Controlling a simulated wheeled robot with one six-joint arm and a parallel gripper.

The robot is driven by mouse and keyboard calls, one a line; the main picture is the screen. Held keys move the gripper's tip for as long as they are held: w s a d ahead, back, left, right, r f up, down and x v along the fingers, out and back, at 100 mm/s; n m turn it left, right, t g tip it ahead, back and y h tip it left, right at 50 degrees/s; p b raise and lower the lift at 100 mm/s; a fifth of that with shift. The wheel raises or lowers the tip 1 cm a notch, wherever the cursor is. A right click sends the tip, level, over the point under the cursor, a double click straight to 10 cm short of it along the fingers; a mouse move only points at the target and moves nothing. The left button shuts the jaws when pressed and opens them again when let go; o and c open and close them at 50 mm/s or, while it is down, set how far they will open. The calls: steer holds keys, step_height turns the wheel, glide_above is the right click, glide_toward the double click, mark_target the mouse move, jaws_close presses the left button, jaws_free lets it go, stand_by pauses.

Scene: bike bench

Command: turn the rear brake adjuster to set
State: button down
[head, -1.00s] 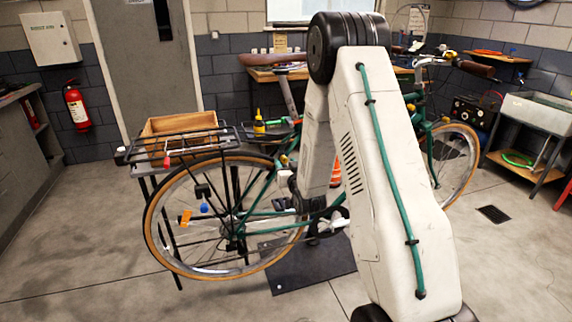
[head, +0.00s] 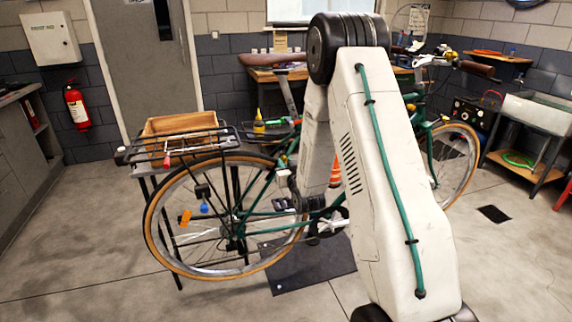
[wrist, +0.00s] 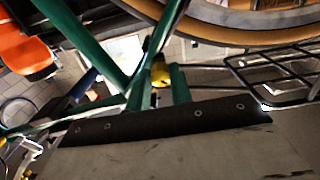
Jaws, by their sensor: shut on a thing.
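The green bicycle (head: 262,190) stands side-on with its rear wheel to the left. A small yellow part (head: 283,160), which looks like the rear brake adjuster, sits on the frame near the seat tube. In the wrist view a yellow part (wrist: 160,74) shows between green tubes, just above a dark riveted strip. My gripper (head: 284,172) is at the frame beside the seat tube, mostly hidden by my arm. It is shut on what appears to be the adjuster. The contact itself is not clearly visible.
A yellow bottle (head: 259,123) stands behind the bicycle. A dark mat (head: 305,270) lies under it. The floor at the left front is clear.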

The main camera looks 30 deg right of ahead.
steer(key=n, duration=2.9)
steer(key=shift+r, duration=0.1)
steer(key=shift+n, duration=1.9)
steer(key=shift+s, duration=0.1)
steer(key=c, duration=1.3)
jaws_free()
steer(key=shift+o, duration=0.2)
